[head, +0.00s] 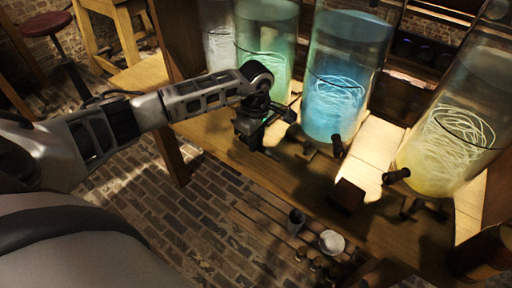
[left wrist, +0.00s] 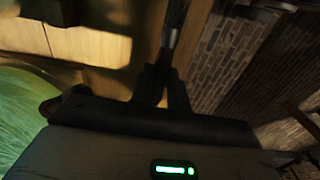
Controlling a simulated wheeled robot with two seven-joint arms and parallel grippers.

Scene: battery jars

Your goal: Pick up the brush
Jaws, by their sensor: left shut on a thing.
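My left gripper (head: 262,130) is over the wooden bench, in front of the green jar and left of the blue one. In the left wrist view its two dark fingers (left wrist: 164,88) are shut on a thin dark shaft, which I take to be the brush (left wrist: 173,32). The shaft runs up from the fingertips to the top of the picture. Its bristles cannot be made out. In the head view the gripper is dark and small, and the brush cannot be clearly told apart from it. My right gripper is in neither view.
Tall glass jars stand along the bench: green (head: 265,45), blue (head: 345,75) and yellow (head: 450,135), with dark taps in front. A small dark block (head: 347,195) sits on the bench. A white bowl (head: 331,242) and a dark cup (head: 296,220) are lower down. Brick floor (head: 180,225) lies open at left.

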